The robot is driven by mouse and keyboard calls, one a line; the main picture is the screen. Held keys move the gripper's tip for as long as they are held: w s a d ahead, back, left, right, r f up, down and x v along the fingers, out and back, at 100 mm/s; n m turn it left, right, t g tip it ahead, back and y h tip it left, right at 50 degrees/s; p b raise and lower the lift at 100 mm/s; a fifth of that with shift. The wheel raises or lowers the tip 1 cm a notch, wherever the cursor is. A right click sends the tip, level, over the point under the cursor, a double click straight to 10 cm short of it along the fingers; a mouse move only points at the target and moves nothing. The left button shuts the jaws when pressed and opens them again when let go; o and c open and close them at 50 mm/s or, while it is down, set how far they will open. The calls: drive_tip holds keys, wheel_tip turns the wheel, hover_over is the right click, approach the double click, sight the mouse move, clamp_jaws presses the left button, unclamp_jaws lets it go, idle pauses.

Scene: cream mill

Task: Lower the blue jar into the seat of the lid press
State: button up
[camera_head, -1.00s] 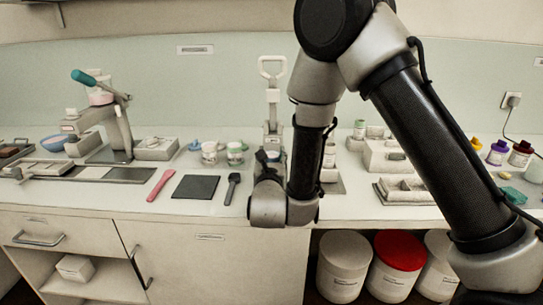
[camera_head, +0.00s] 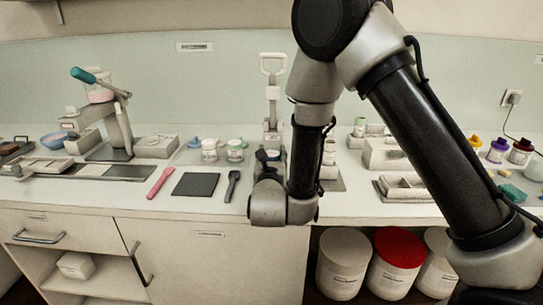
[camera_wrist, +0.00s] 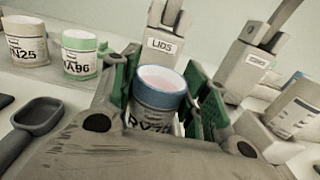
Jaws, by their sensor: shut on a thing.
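The blue jar (camera_wrist: 160,88) has a blue band, a pale pink top and a label partly cut off by my gripper. My gripper (camera_wrist: 162,76) is shut on it, with a green-padded finger on each side. The jar looks about upright. A grey press labelled LIDS (camera_wrist: 165,42) stands just beyond the jar in the wrist view. In the head view, the lid press (camera_head: 272,95) rises behind my wrist with its pale loop handle up. I cannot tell whether the jar touches the seat.
A dark mat (camera_head: 196,184) and a black scoop (camera_head: 232,184) lie on the counter.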

drive_tip(key=o, duration=1.1)
drive_tip(key=shift+r, duration=3)
